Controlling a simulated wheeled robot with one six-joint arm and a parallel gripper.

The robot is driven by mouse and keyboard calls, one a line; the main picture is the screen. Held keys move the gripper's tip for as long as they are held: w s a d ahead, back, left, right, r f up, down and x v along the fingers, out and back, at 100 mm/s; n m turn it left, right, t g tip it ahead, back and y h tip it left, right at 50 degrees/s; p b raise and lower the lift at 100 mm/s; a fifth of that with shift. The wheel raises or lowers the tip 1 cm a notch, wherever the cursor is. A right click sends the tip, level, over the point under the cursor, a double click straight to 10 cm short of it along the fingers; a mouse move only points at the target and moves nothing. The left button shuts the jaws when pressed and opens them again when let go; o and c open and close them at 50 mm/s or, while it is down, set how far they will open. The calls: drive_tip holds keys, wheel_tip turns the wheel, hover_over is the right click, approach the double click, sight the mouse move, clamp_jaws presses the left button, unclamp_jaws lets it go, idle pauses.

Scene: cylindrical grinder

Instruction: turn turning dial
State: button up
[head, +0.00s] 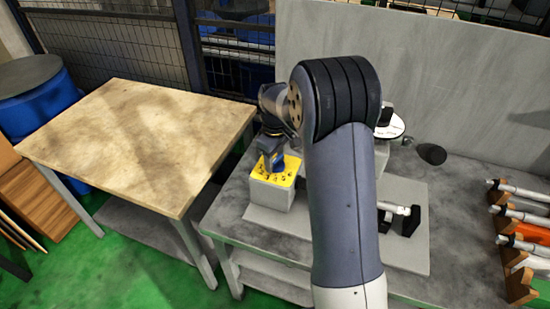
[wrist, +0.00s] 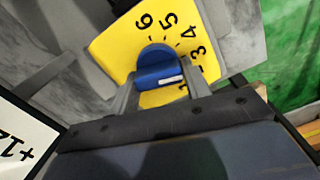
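The turning dial is a blue knob (wrist: 157,66) with a white mark on its near side. It sits on a yellow plate (wrist: 112,42) with black numbers around it; 6, 5, 4 and 3 are readable, and lower ones are partly hidden. My gripper (wrist: 160,78) has one finger on each side of the knob, both tips against it with no clear gap. In the head view, the yellow plate (head: 288,180) tops a grey box (head: 268,196), with my gripper (head: 274,165) pointing down over it.
The grey box stands on a grey workbench (head: 225,222). A wooden-topped table (head: 135,135) is at the left. A rack with several spindles (head: 520,250) is at the far right. A grey panel (head: 450,90) stands behind.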

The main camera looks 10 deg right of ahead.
drive_tip(key=c, duration=0.4)
drive_tip(key=shift+c, duration=0.2)
drive_tip(key=shift+m, duration=0.3)
drive_tip(key=shift+w+d+m, duration=0.1)
drive_tip(key=shift+d+m, duration=0.05)
drive_tip(key=shift+m, duration=2.45)
drive_tip(key=o, duration=0.9)
drive_tip(key=shift+o, duration=0.2)
drive_tip(key=shift+r, duration=0.15)
